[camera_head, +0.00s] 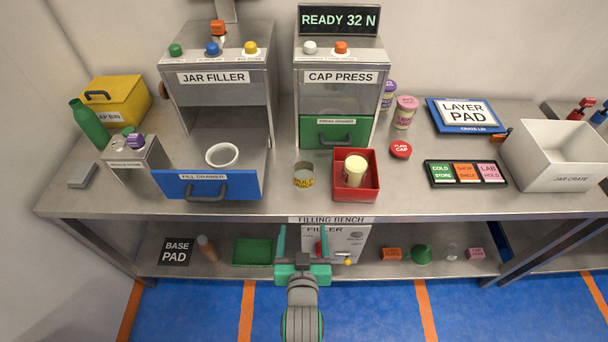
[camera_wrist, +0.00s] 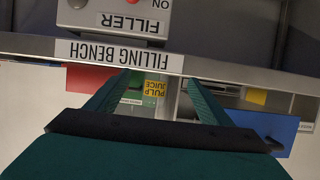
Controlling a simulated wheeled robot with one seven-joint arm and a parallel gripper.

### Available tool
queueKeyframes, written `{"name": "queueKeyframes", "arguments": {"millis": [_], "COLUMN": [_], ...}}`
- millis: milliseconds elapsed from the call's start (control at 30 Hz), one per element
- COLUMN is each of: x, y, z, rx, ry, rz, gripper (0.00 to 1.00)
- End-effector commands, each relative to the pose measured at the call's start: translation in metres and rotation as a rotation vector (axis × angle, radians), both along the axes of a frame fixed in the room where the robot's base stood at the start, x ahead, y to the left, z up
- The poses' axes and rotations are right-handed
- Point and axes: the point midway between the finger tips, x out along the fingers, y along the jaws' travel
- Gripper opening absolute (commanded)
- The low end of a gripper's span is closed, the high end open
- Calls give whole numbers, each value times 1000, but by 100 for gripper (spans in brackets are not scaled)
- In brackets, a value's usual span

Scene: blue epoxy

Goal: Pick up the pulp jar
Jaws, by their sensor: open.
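The pulp jar (camera_head: 303,175) is a small clear jar with a yellow label, standing on the bench top left of the red tray. Its yellow label reads "PULP JUICE" upside down in the wrist view (camera_wrist: 155,88), seen between my fingers. My gripper (camera_head: 302,240) is open and empty, in front of the bench's front edge and apart from the jar. Its two green fingers (camera_wrist: 158,95) also show in the wrist view, spread on either side of the jar's label.
The filling bench (camera_head: 270,208) has a front edge between my gripper and the jar. A red tray (camera_head: 374,186) holding a cream-lidded jar (camera_head: 355,170) stands close right. The open blue fill drawer (camera_head: 240,184) juts out at left, and the green press drawer (camera_head: 336,130) is behind.

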Motion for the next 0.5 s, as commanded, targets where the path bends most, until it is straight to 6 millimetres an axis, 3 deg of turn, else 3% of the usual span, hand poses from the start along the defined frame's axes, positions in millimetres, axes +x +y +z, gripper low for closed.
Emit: {"name": "queueKeyframes", "arguments": {"millis": [33,200,500], "x": [18,58,89], "y": [-1,-2,-3], "z": [12,40,67], "rx": [0,-1,-3], "ry": [-5,17,42], "rz": [-1,-3,-2], "gripper": [74,74,74]}}
